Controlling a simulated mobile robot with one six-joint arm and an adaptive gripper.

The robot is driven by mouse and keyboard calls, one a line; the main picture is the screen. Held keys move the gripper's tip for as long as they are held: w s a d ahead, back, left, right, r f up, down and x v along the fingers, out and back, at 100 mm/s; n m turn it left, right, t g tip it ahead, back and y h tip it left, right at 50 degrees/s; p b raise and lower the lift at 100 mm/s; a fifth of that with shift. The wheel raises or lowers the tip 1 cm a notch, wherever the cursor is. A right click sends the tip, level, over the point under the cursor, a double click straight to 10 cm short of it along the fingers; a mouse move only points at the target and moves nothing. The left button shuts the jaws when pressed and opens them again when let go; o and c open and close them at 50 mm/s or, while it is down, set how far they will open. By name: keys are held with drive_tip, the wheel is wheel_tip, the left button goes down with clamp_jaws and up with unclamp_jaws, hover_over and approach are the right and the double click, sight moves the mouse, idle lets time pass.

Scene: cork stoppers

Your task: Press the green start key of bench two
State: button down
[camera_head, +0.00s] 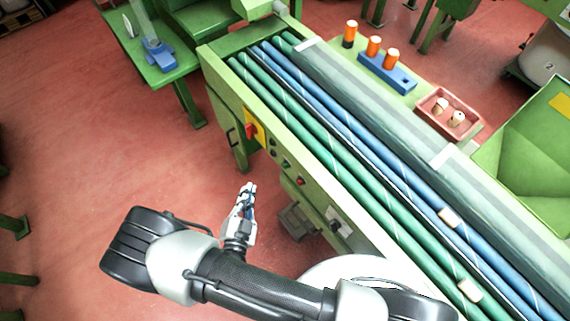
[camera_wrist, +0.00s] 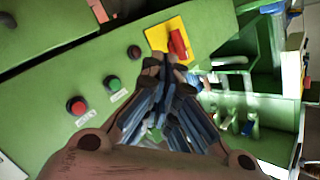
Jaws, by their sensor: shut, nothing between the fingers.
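The green bench's front panel carries a row of controls. The green key (camera_head: 286,165) sits between a black knob (camera_head: 272,142) and a red button (camera_head: 300,181). In the wrist view the green key (camera_wrist: 112,82) is left of my fingertips, with a label beside it; the red button (camera_wrist: 77,105) is farther left and lower. My gripper (camera_head: 248,188) is shut and empty, in front of the panel and apart from it in the head view. In the wrist view my fingertips (camera_wrist: 165,62) point toward the red switch (camera_wrist: 178,42) on its yellow plate. No bench number is readable on this panel.
Blue and green rollers (camera_head: 340,140) run along the bench top, with two corks on them. A blue block (camera_head: 388,72) with orange-topped pieces and a pink tray (camera_head: 450,112) of corks stand behind. A grey thing marked 2 (camera_head: 549,66) is at right. Red floor lies open at left.

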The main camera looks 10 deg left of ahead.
sight(284, 165)
drive_tip(key=w+d+p, duration=0.1)
drive_tip(key=w+d, duration=0.4)
drive_tip(key=w, duration=0.2)
drive_tip(key=shift+d, duration=0.25)
drive_tip(key=shift+d, duration=0.1)
idle(1.5)
drive_tip(key=shift+w+d, duration=0.2)
drive_tip(key=shift+w, duration=0.1)
